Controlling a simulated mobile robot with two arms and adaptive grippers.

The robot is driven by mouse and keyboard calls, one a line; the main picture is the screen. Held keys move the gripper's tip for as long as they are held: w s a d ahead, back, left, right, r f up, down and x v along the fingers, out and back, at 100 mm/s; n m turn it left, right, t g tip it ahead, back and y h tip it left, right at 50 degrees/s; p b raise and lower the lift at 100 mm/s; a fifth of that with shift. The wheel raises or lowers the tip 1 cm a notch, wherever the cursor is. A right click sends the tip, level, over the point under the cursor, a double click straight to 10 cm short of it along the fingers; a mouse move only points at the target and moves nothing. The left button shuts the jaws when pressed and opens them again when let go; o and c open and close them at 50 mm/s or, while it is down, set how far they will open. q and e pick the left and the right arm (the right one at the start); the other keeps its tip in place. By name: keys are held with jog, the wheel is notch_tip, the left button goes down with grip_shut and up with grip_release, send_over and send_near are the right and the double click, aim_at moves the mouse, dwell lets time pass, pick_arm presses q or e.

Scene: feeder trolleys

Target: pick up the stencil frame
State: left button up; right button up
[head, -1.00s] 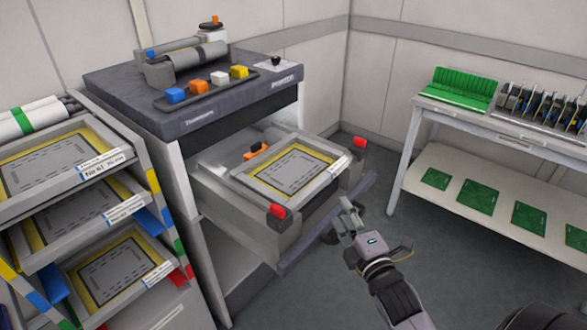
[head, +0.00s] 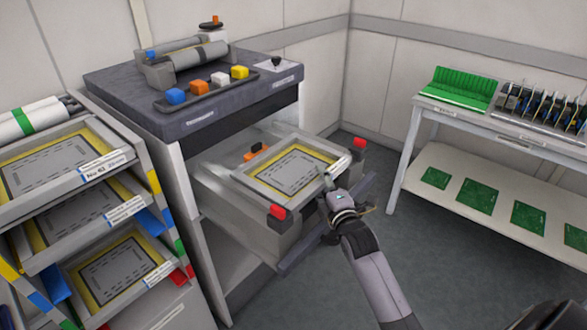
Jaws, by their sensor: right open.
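A stencil frame (head: 254,188) with a light grey border, a yellow inner edge and a grey slotted sheet lies in the pulled-out drawer (head: 250,225) of the printer. My right gripper (head: 329,184) is open at the frame's right front corner, beside the white label. Its fingers partly cover that corner. I cannot tell whether they touch the frame. My left gripper is not in view.
The printer (head: 200,125) has coloured buttons on top. Red blocks (head: 277,212) mark the drawer's front corners. A rack (head: 125,157) at left holds more stencil frames. A table (head: 480,120) with green boards stands at right. Grey floor lies between.

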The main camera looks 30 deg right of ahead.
jog(key=shift+w, duration=0.1)
grip_shut()
dwell(0.6)
jog(key=shift+r, duration=0.1)
